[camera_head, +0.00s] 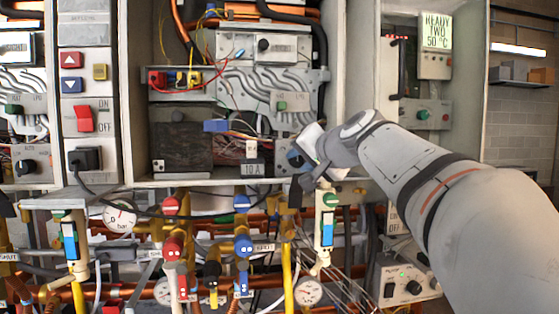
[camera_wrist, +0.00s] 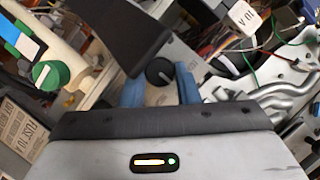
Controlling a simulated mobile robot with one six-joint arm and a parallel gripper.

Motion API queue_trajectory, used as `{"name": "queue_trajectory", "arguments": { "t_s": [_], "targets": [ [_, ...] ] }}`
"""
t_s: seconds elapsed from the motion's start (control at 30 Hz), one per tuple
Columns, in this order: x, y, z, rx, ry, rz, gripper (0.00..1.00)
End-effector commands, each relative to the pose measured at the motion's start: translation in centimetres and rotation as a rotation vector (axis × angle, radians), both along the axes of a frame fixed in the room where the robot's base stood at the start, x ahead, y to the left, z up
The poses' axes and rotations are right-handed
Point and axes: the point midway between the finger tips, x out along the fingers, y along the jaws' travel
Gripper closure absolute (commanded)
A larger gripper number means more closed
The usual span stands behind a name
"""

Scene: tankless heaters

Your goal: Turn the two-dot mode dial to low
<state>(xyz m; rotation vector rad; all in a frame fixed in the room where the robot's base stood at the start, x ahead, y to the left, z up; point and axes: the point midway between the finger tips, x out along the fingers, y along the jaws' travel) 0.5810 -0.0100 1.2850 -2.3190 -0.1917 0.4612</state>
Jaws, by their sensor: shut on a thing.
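A black round dial (camera_wrist: 159,71) with a pale pointer line sits between the two blue fingertips of my gripper (camera_wrist: 160,86) in the wrist view. The fingers are shut on it from both sides. In the head view my gripper (camera_head: 301,158) is at the lower right corner of the middle open heater cabinet, and it hides most of this dial. The dots and setting marks around the dial cannot be read.
A white valve with a green cap (camera_head: 330,199) stands just below my gripper; its green knob (camera_wrist: 50,75) shows in the wrist view. Grey manifold pipes (camera_wrist: 285,80) and loose wires lie close by. A display (camera_head: 436,31) reads "READY TWO 50 °C". Pipes and gauges crowd below.

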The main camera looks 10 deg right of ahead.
Motion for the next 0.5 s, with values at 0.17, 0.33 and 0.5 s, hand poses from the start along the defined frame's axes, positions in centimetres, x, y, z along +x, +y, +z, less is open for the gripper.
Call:
{"name": "queue_trajectory", "arguments": {
  "t_s": [0.17, 0.33, 0.5],
  "targets": [
    [0.00, 0.08, -0.03, -0.008, 0.001, 0.000, 0.94],
    [0.01, 0.12, 0.07, -0.055, 0.001, 0.003, 0.94],
    [0.01, 0.22, 0.22, -0.154, 0.001, 0.004, 0.94]
  ]
}}
